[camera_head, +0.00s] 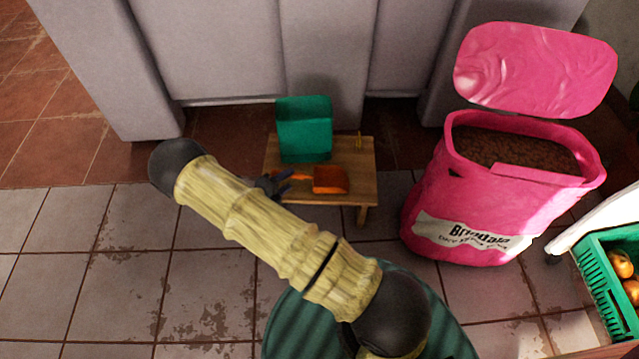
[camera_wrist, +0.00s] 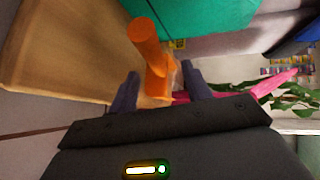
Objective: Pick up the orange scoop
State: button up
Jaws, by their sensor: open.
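The orange scoop (camera_head: 331,180) lies on a small wooden table (camera_head: 358,202), its handle pointing left toward my gripper in the head view. In the wrist view the orange scoop (camera_wrist: 148,45) shows just ahead of my gripper, partly between the fingers. My gripper (camera_head: 287,182) is at the table's left side, partly hidden behind my arm. In the wrist view my gripper (camera_wrist: 158,86) is open, with one dark finger on each side of the scoop's near part. I cannot tell whether the fingers touch it.
A green box-like container (camera_head: 304,128) stands at the back of the table, close behind the scoop. A large pink bag (camera_head: 425,205) of brown material stands to the right. A green crate (camera_head: 598,275) with orange produce is at the far right. Tiled floor is free at left.

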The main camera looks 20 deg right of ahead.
aim_at(292, 178)
jog(key=shift+w+d+f+b, duration=0.25)
jog(key=shift+d+f+b, duration=0.15)
jog(key=shift+b, duration=0.25)
jog(key=b+x, duration=0.3)
jog(key=x, duration=0.1)
jog(key=shift+r, duration=0.1)
grip_shut()
jog(key=shift+r, duration=0.1)
notch_tip(292, 178, up, 10)
jog(key=p, duration=0.6)
jog(key=shift+p, duration=0.4)
